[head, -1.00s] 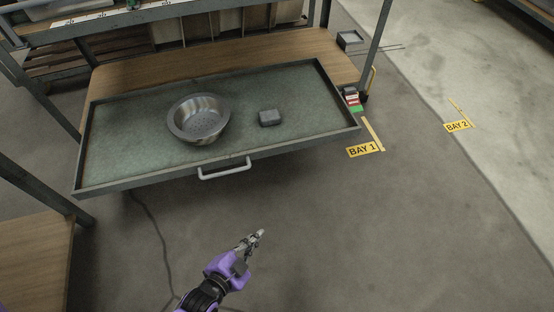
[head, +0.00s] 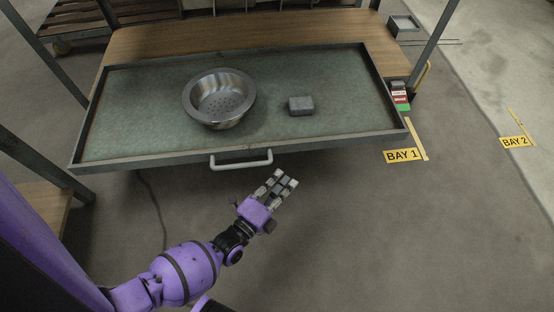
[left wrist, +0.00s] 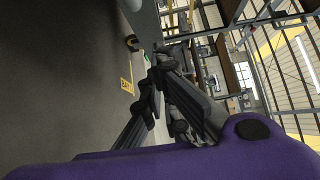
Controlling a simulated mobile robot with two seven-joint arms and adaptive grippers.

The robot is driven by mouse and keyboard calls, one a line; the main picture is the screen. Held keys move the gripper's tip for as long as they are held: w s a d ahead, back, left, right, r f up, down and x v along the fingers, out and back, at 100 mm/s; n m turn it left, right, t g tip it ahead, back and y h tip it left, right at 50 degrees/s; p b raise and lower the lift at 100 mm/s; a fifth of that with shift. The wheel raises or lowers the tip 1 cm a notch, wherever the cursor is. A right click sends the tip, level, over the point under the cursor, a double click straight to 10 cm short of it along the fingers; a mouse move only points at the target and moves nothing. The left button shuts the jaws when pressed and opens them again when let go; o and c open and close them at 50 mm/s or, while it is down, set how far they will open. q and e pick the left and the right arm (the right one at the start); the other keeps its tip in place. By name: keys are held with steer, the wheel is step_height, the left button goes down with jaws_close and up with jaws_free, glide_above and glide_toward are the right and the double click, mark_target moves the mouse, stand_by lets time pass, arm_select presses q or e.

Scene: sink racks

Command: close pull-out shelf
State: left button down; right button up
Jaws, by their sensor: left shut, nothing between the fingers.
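The pull-out shelf (head: 150,128) is a grey-green tray with a raised metal rim, standing out from the rack towards me in the head view. Its pale bar handle (head: 241,163) sits at the middle of the front edge. My right gripper is out of view.
A wooden board (head: 240,36) lies behind the shelf in the rack. Rack posts stand at both sides. A second wooden surface (head: 45,205) is at the lower left.

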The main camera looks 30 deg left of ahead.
arm_select(q)
steer(key=w+a+b, duration=0.1)
steer(key=w+b, duration=0.2)
steer(key=w, duration=0.5)
steer(key=shift+a+b, duration=0.2)
steer(key=shift+b, duration=0.1)
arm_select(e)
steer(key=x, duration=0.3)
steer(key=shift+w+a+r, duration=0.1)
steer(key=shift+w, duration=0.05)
